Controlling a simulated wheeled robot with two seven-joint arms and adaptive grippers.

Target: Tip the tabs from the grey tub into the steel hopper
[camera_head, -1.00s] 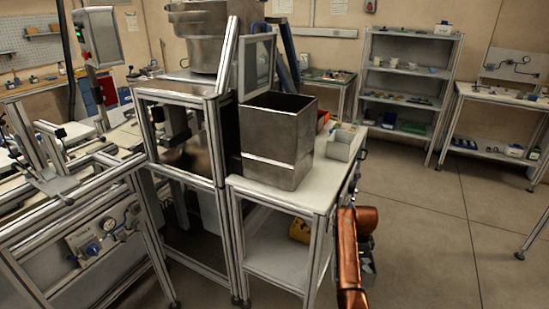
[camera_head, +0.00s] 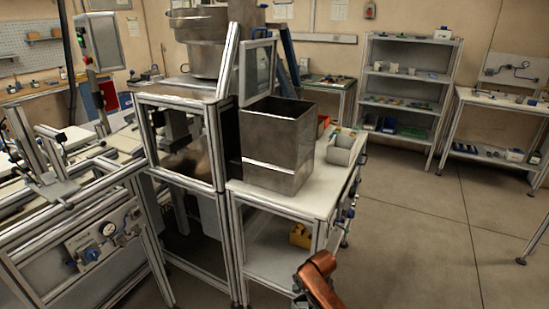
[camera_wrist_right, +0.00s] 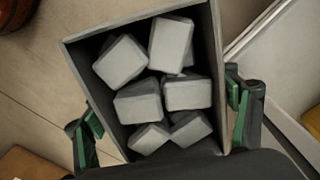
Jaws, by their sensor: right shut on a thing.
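The grey tub (camera_wrist_right: 218,75) fills the middle of the right wrist view, its open mouth facing the camera. Several pale grey block-like tabs (camera_wrist_right: 138,102) lie inside it. My right gripper (camera_wrist_right: 166,113) has its green-padded fingers on opposite sides of the tub and is shut on it. The steel hopper (camera_head: 277,140), a tall open-topped square box, stands on the white table in the head view. My orange right arm (camera_head: 318,280) shows at the bottom of the head view, in front of the table. The tub and right gripper are not visible there. My left gripper is in neither view.
The white table (camera_head: 310,200) carries a small light grey bin (camera_head: 345,150) right of the hopper. A framed machine (camera_head: 185,130) with a steel bowl stands left of it. A yellow object (camera_head: 300,235) is on the lower shelf. The floor to the right is clear.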

